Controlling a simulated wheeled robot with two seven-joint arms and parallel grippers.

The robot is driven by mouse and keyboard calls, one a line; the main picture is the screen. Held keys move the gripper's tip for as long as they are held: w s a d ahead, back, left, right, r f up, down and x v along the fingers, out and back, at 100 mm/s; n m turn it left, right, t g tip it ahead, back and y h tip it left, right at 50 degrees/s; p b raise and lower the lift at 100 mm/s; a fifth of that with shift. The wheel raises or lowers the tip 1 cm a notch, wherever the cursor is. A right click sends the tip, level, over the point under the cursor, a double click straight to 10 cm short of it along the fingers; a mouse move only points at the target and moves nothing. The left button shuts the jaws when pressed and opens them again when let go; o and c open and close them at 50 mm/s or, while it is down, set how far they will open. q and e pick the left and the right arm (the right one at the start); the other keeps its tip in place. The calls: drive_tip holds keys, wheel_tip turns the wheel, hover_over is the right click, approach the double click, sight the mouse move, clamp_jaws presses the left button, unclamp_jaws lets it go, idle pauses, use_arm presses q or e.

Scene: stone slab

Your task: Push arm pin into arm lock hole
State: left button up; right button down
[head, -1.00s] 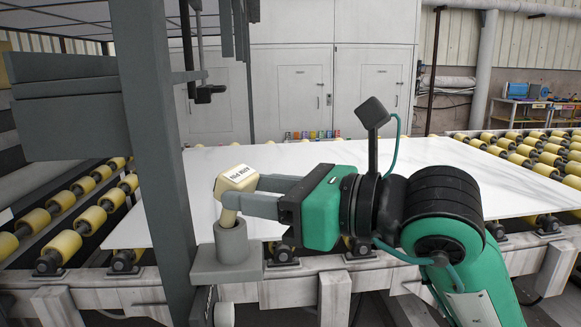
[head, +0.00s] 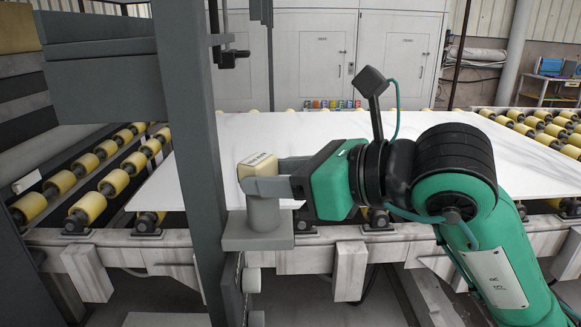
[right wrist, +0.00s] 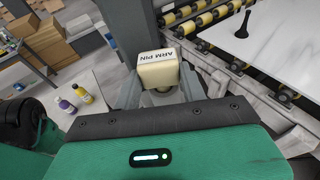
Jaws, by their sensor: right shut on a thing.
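The cream arm pin (head: 258,164), with black lettering on its top, sits at the top of the grey cylindrical arm lock holder (head: 264,214). Its shaft is hidden from view, and its head is close to the holder's rim; I cannot tell whether they touch. My right gripper (head: 263,177) is shut on the pin's head, coming in from the right. In the right wrist view, the pin (right wrist: 159,70) stands between the two grey fingers, its "ARM PIN" label readable. The hole itself is hidden. My left gripper is not in view.
A grey upright post (head: 190,150) stands just left of the holder. The white slab (head: 330,135) lies behind on yellow rollers (head: 88,207). The right wrist view shows a black, flared object (right wrist: 242,27) on the slab and small bottles (right wrist: 82,92) on a white surface.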

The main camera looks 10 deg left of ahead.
drive_tip(key=shift+w+a+r+h+p, duration=0.15)
drive_tip(key=shift+a+h+p, duration=0.3)
drive_tip(key=shift+p, duration=0.4)
drive_tip(key=shift+a+h+p, duration=0.25)
drive_tip(key=shift+h+p, duration=0.3)
drive_tip(key=shift+p, duration=0.2)
drive_tip(key=shift+w, duration=0.1)
drive_tip(key=shift+b, duration=0.75)
drive_tip(key=shift+y+b, duration=0.5)
drive_tip(key=shift+b, duration=0.35)
drive_tip(key=shift+d+b, duration=0.1)
drive_tip(key=shift+b, duration=0.2)
